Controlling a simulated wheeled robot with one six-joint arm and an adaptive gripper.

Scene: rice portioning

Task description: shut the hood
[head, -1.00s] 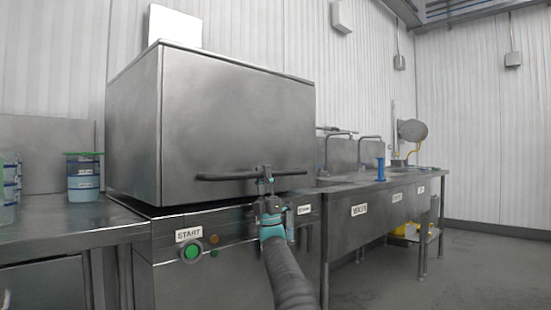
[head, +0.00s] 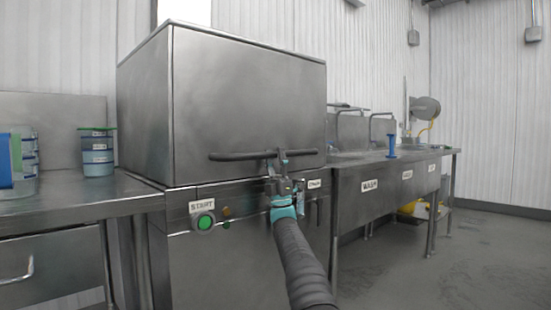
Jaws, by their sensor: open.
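The hood (head: 235,100) is a large grey steel box on the machine, with a dark horizontal bar handle (head: 235,156) across its lower front. In the head view its lower edge sits down against the steel base, and I see no clear gap there. My gripper (head: 278,168) is open at the right part of the handle, with a fingertip close to the bar. I cannot tell whether it touches the bar. The gripper hides part of the base front behind it.
A green start button (head: 203,222) is on the base front, left of my arm. A steel counter (head: 75,203) with lidded tubs (head: 97,152) is at the left. A sink bench (head: 385,172) with taps stands at the right. The floor at the right is clear.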

